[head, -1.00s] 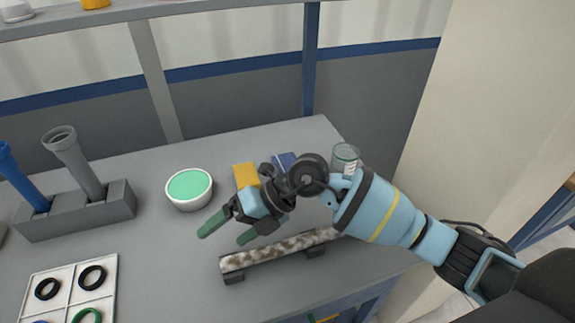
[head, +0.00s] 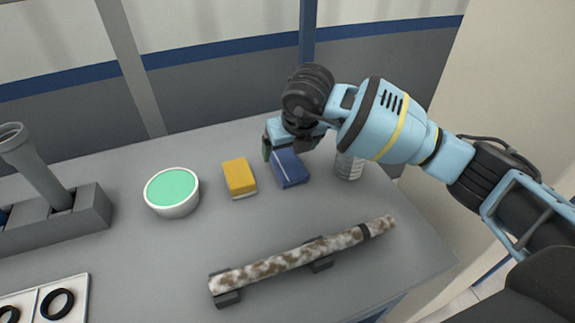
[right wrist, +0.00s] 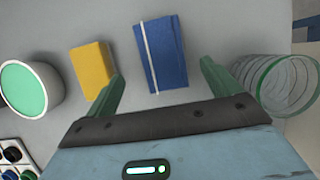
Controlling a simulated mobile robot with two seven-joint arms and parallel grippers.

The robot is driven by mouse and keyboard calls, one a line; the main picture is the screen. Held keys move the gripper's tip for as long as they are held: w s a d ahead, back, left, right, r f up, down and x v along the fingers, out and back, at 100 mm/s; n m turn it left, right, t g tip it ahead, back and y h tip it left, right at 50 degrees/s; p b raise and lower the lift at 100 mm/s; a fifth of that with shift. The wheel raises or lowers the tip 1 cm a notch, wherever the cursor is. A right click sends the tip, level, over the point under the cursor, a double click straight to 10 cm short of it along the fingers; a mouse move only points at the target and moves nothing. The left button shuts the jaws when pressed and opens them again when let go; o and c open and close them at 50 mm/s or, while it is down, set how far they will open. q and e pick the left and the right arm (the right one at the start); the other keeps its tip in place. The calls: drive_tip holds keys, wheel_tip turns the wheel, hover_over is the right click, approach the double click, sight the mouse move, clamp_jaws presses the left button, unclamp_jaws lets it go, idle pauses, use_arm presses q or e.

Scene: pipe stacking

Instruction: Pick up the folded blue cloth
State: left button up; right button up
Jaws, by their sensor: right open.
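The folded blue cloth (head: 290,168) lies on the table, a small rectangle with a light stripe, just right of the yellow block. It also shows in the right wrist view (right wrist: 162,55), lying ahead of and between my fingers. My right gripper (head: 278,152) is above the far part of the cloth in the head view, pointing down, and partly hides it. In the right wrist view the gripper (right wrist: 163,92) has its two green fingers apart, with nothing between the tips. Whether the fingers touch the cloth cannot be told. My left gripper is not in view.
A yellow sponge-like block (head: 239,177) sits left of the cloth. A clear glass jar (head: 349,166) stands close on its right. A white bowl with green content (head: 172,190) is further left. A stained pipe (head: 300,258) rests on supports in front.

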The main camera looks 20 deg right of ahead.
sight(287, 162)
drive_tip(key=shift+x, duration=3.1)
drive_tip(key=shift+s+d, duration=0.15)
drive_tip(key=c, duration=1.1)
